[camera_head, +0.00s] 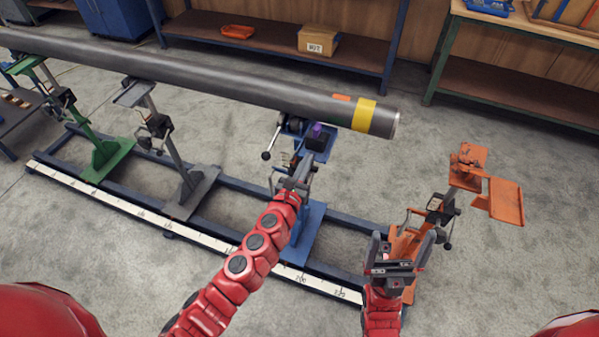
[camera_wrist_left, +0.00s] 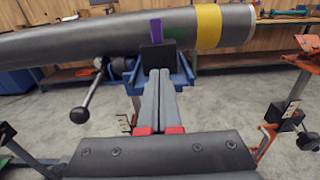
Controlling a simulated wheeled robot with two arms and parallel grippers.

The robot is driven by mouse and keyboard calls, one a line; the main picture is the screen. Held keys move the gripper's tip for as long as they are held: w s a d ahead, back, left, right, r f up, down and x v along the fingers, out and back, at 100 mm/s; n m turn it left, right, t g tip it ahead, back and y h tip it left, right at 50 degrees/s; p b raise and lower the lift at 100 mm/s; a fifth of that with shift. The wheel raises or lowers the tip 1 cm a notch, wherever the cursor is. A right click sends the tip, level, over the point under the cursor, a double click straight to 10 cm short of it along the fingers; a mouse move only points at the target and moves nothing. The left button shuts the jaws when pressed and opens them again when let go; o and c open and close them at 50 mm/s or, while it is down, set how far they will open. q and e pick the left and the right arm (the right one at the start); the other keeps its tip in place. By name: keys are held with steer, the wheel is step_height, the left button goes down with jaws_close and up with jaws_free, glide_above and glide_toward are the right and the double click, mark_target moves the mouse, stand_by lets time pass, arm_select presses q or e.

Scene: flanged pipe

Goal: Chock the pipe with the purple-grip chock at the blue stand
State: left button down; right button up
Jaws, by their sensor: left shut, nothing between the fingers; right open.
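The long grey pipe (camera_head: 270,92) with a yellow band lies across the stands; it also fills the top of the left wrist view (camera_wrist_left: 100,38). The chock (camera_head: 312,142), a dark block with an upright purple grip, sits on the blue stand's (camera_head: 305,225) head at the pipe's near side. In the left wrist view the chock (camera_wrist_left: 157,57) stands just beyond my fingertips; whether it touches the pipe I cannot tell. My left gripper (camera_head: 300,172) is shut and empty, pointing at the chock; its closed fingers show in the wrist view (camera_wrist_left: 159,80). My right gripper (camera_head: 405,248) is open and empty.
A lever with a ball end (camera_wrist_left: 80,114) sticks out left of the blue stand head. An orange stand (camera_head: 470,165) stands right of the pipe end, near my right gripper. Grey (camera_head: 165,125) and green (camera_head: 100,155) stands are at left. Benches line the back wall.

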mark_target(314, 147)
arm_select(q)
steer(key=shift+x, duration=1.5)
steer(key=shift+w+d+f, duration=0.1)
steer(key=shift+w+d, duration=0.15)
steer(key=shift+w, duration=0.15)
steer(key=b+x, duration=0.1)
steer(key=x, duration=0.2)
steer(key=shift+a, duration=0.1)
steer(key=shift+s, duration=0.1)
steer(key=shift+a, duration=0.1)
